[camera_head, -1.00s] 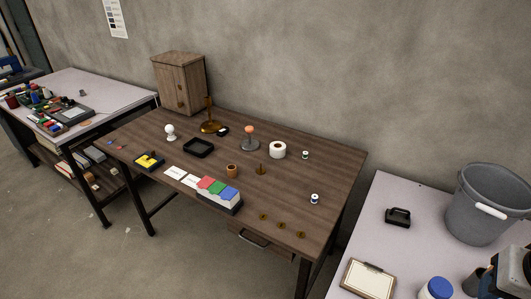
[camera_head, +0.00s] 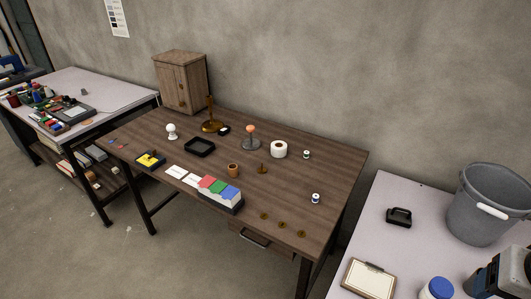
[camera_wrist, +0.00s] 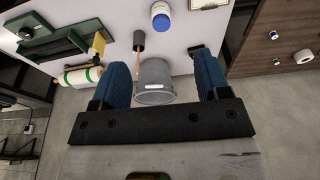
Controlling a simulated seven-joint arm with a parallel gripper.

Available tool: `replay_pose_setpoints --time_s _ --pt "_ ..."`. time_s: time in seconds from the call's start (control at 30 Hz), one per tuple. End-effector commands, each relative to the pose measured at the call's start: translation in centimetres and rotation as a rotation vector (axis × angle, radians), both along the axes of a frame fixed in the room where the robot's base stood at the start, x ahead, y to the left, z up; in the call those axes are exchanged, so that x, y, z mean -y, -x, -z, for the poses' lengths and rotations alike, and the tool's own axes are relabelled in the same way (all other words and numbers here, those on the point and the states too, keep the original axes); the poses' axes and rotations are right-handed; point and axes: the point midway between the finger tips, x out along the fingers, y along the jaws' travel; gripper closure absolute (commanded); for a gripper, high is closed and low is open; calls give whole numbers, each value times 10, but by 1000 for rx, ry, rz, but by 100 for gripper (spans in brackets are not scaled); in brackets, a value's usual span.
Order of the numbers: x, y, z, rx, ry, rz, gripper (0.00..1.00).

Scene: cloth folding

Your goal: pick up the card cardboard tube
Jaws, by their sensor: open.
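A short brown cylinder (camera_head: 233,170), which looks like the cardboard tube, stands upright near the middle of the dark wooden table (camera_head: 330,172) in the head view. It is behind the coloured card stack. I cannot tell for certain whether it is a tube or a cup. My gripper (camera_wrist: 162,78) shows only in the wrist view. Its two blue fingers are wide apart with nothing held between them. The grey bucket (camera_wrist: 154,82) shows beyond the fingers. The brown cylinder is not visible in the wrist view, and my gripper is away from it.
Around the brown cylinder are a card tray (camera_head: 219,194), a small wooden-handled stamp (camera_head: 262,169), a black tray (camera_head: 200,147), a white roll (camera_head: 279,149) and a thread spool (camera_head: 315,198). A wooden cabinet (camera_head: 181,82) stands at the back. A pale side table (camera_head: 370,225) is at the right.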

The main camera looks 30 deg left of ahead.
Motion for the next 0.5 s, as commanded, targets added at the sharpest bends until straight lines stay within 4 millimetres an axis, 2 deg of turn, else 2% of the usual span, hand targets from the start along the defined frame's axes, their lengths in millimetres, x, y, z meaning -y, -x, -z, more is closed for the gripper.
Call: replay_pose_setpoints --time_s 0.27,0.5 --pt "-3 -4 -1 -5 -11 4 31" --pt "-24 -30 -3 -38 -84 30 31"
